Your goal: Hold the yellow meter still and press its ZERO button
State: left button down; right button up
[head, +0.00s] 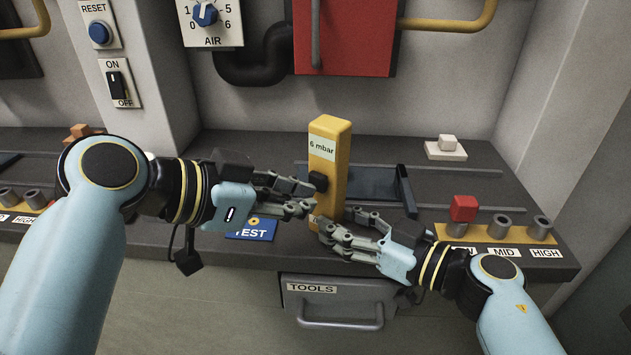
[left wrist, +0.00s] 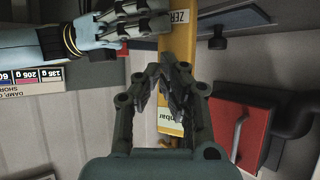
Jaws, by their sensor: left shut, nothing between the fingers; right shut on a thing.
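My right gripper (head: 322,226) is shut on the meter's lower part. My left gripper (head: 308,200) is shut and empty, its fingertips in front of the meter's lower half. In the left wrist view the left fingers (left wrist: 165,70) overlap the meter (left wrist: 178,46). Part of a ZERO label (left wrist: 180,16) shows there, beside the right gripper's fingers (left wrist: 150,22). I cannot make out the button itself, nor whether the left fingertips touch the meter.
A blue tray (head: 410,190) lies behind the meter. A blue TEST plate (head: 252,229) is below my left gripper. A yellow rack with a red block (head: 464,208) stands at right. A TOOLS drawer (head: 340,301) sits under the bench edge.

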pick_arm(q)
jog(key=shift+w+d+r, duration=0.2)
jog(key=shift+w+d, duration=0.2)
jog(key=shift+w, duration=0.25)
pick_arm(e)
jog(key=shift+f, duration=0.1)
dwell(0.9)
pick_arm(q)
jog(key=shift+s+a, duration=0.2)
jog(key=shift+s, duration=0.3)
jog(key=shift+s+a, duration=0.2)
jog(key=shift+s, duration=0.3)
jog(key=shift+s+a, duration=0.45)
jog(key=shift+s, duration=0.3)
jog(key=shift+s+a, duration=0.4)
jog(key=shift+s, duration=0.3)
jog(key=shift+s+a, duration=0.45)
jog(key=shift+s, duration=0.3)
pick_arm(e)
jog(key=o, duration=0.9)
jog(key=shift+o, duration=0.2)
